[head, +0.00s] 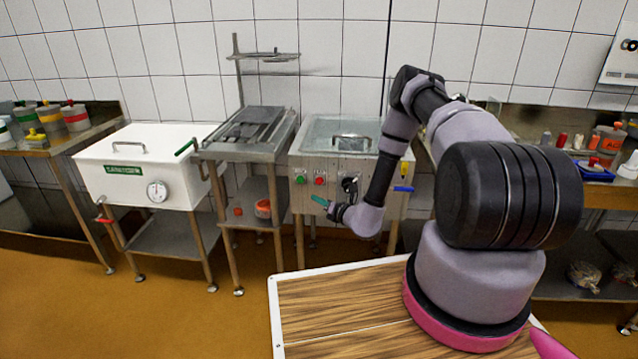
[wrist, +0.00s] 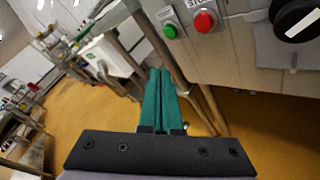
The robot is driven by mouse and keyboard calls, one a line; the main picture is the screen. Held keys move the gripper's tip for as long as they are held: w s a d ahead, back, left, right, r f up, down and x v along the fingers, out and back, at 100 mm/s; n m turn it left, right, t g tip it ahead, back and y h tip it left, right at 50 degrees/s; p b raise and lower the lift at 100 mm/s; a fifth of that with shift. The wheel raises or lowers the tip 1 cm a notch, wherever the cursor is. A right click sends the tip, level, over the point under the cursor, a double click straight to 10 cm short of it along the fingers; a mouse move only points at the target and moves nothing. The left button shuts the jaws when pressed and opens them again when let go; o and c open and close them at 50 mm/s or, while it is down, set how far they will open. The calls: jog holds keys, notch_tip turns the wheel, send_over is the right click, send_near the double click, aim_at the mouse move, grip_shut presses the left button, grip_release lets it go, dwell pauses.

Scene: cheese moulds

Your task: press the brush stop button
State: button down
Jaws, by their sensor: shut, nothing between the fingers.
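The red stop button (head: 320,181) sits on the front panel of the steel brush machine, right of a green button (head: 300,180). In the wrist view the red button (wrist: 205,21) is under a plate whose lettering is partly cut off, and the green button (wrist: 170,31) is to its left. My gripper (head: 318,200) is shut and empty, just below the buttons in the head view. In the wrist view its green fingers (wrist: 160,78) lie together, pointing below and left of the buttons, touching neither.
A black rotary knob (wrist: 296,18) is right of the red button. A white vat (head: 140,165) and a steel draining stand (head: 245,135) are to the left. A counter with bottles (head: 590,165) is at the right. The floor before the machine is open.

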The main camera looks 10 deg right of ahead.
aim_at(321, 184)
jog(key=shift+w+d, duration=0.45)
jog(key=shift+w, duration=0.9)
jog(key=shift+w+d, duration=0.45)
jog(key=shift+w, duration=0.95)
jog(key=shift+w+d, duration=0.45)
jog(key=shift+w, duration=0.9)
jog(key=shift+w, duration=0.1)
jog(key=shift+w+d, duration=0.1)
jog(key=shift+w, duration=0.2)
jog(key=shift+w+d, duration=0.2)
jog(key=shift+w, duration=0.3)
jog(key=shift+s, duration=0.1)
jog(key=shift+s+a, duration=0.3)
jog(key=shift+s, duration=0.5)
jog(key=s, duration=0.1)
jog(key=s+a, duration=0.1)
jog(key=s, duration=0.2)
jog(key=shift+s+a, duration=0.25)
jog(key=shift+s, duration=0.15)
